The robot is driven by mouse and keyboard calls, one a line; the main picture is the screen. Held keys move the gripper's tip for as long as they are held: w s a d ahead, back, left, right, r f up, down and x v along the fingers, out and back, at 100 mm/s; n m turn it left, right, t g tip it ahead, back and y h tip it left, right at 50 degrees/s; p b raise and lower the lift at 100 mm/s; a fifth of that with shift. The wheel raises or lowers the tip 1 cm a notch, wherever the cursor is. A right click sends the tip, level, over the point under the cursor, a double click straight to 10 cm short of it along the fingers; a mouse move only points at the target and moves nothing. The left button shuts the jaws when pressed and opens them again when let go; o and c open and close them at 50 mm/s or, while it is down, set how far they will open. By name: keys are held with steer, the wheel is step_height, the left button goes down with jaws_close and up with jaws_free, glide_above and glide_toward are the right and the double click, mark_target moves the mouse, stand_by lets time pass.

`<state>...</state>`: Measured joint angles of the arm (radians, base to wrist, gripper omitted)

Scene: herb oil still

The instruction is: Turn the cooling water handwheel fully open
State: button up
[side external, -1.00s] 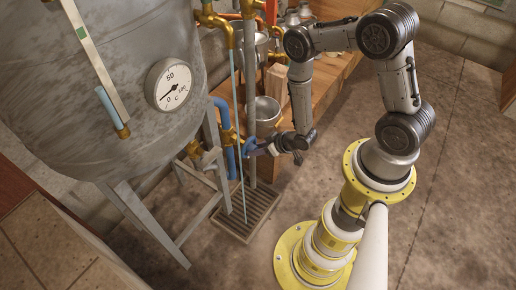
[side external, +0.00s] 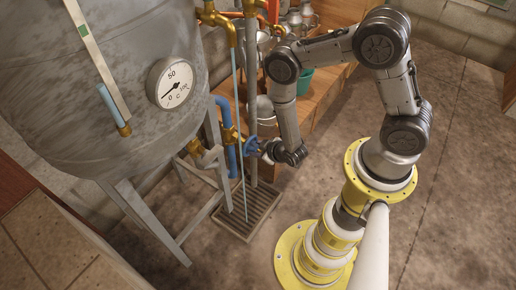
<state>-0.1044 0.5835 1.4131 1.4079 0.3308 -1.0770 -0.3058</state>
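The blue handwheel (side external: 251,146) sits on the brass and blue pipework beside the tank, just above the floor grate. A blue pipe (side external: 226,113) with a brass fitting (side external: 229,135) runs down next to it. My gripper (side external: 266,149) is at the right side of the handwheel, pointing left at it. Its fingers are small and dark here and partly hidden by my wrist. I cannot tell whether they touch or grip the wheel, or how far it is turned.
The grey tank (side external: 95,80) with a dial gauge (side external: 173,83) fills the left. A thin upright grey pipe (side external: 251,70) stands close to the handwheel. A floor grate (side external: 247,222) lies below. A wooden bench (side external: 325,100) with a green bucket (side external: 304,80) is behind my arm. Floor at right is clear.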

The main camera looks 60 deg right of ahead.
steer(key=o, duration=0.4)
steer(key=shift+o, duration=0.2)
steer(key=shift+s, duration=0.1)
steer(key=v, duration=1.3)
steer(key=shift+s+r, duration=0.15)
steer(key=shift+r, duration=0.15)
steer(key=shift+a, duration=0.1)
